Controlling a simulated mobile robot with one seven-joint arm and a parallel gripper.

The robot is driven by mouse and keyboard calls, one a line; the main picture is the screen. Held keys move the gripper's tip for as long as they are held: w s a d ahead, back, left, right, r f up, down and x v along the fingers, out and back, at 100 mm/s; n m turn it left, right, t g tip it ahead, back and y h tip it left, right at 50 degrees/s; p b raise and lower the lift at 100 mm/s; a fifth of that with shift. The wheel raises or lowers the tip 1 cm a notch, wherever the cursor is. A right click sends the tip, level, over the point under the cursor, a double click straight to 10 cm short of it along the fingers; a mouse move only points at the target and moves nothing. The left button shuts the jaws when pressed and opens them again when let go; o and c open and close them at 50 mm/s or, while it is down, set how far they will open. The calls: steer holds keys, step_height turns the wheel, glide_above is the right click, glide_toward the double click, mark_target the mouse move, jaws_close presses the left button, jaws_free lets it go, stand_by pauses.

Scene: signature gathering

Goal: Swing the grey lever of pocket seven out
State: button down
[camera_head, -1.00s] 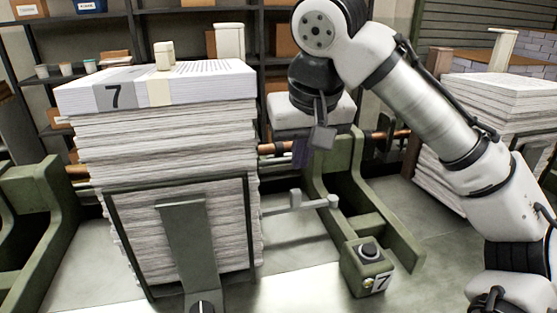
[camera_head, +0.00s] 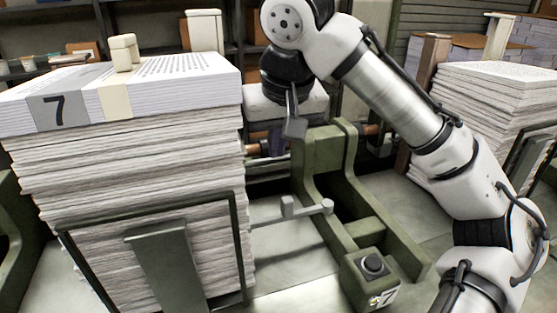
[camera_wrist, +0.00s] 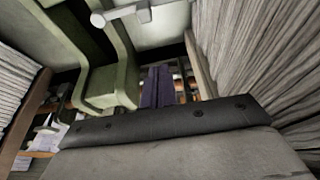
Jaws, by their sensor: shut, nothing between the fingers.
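The grey lever (camera_head: 305,209) of pocket seven is a thin bar. It runs from the right side of the paper stack marked 7 (camera_head: 125,190) toward the green frame (camera_head: 322,165), with a small block partway and a round knob at its right end. In the wrist view the lever (camera_wrist: 120,13) shows at the top edge, knob to the left. My gripper (camera_head: 272,149) hangs behind and above the lever, apart from it, partly hidden by the stack and frame. Its dark purple fingers (camera_wrist: 155,76) are together and empty in the wrist view.
A green block with a black button (camera_head: 373,265) and a 7 label stands at the frame's front. A green-grey plate (camera_head: 168,265) stands before the stack. Another paper stack (camera_head: 495,100) is at right. Bare grey surface (camera_head: 285,270) lies between stack and frame.

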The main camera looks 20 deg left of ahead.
mark_target(291, 209)
step_height(291, 209, down, 8)
steer(key=p, duration=0.1)
steer(key=shift+s+d+f, duration=0.15)
steer(key=shift+s+d, duration=0.15)
steer(key=shift+s, duration=0.15)
